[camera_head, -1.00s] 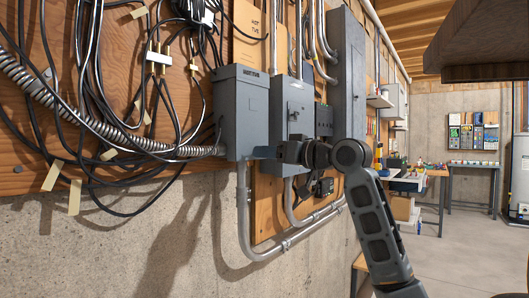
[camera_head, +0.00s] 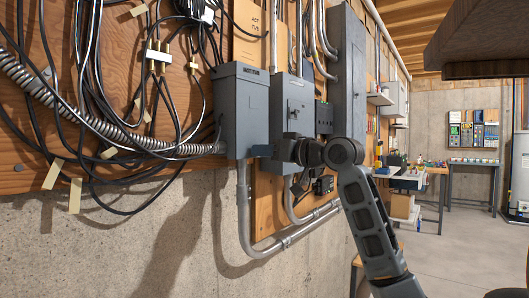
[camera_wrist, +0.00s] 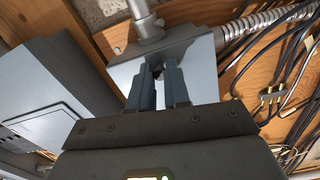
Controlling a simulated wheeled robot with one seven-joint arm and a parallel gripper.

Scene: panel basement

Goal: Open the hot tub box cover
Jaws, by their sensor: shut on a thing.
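The hot tub box (camera_head: 240,105) is a grey metal box with a dark label near its top, mounted on the wooden wall panel left of centre. Its cover looks closed in the head view. In the wrist view, the box (camera_wrist: 196,58) lies just beyond my gripper (camera_wrist: 162,72). The two fingers stand close together at the box's lower edge, shut on what appears to be the cover's lower edge. The exact contact is partly hidden by the fingers.
A second grey box (camera_head: 293,105) stands close to the right, with a tall grey panel (camera_head: 346,70) beyond it. A metal conduit (camera_head: 243,205) runs below the box. Loose cables (camera_head: 110,100) hang at the left. Open floor (camera_head: 440,260) lies to the right.

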